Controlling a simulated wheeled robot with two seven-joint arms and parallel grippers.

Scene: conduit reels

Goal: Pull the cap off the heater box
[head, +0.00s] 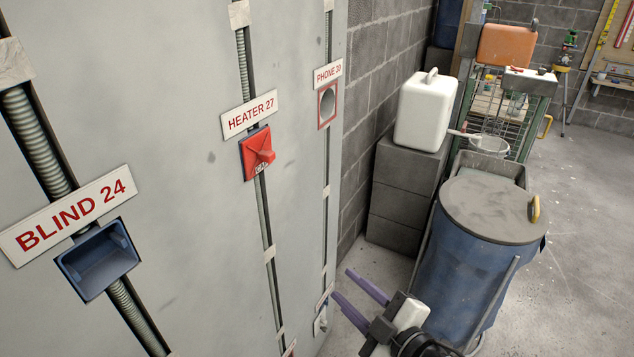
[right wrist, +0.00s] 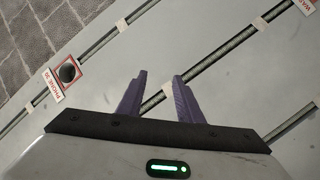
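The heater box carries a red cap (head: 257,153) with a knob that sticks out. It sits on the wall panel under the sign "HEATER 27" (head: 249,115) in the head view. My right gripper (head: 350,290) is low and to the right of the cap, well apart from it, with its two purple fingers spread and nothing between them. The right wrist view shows the same open fingers (right wrist: 158,95) in front of the panel. The red cap is not seen in the right wrist view. My left gripper is not in view.
An open blue box (head: 98,262) is under "BLIND 24", and the phone box (head: 327,104) has a round dark opening. A blue drum (head: 465,270) with a grey lid stands near my right arm. A white canister (head: 425,112) rests on grey blocks.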

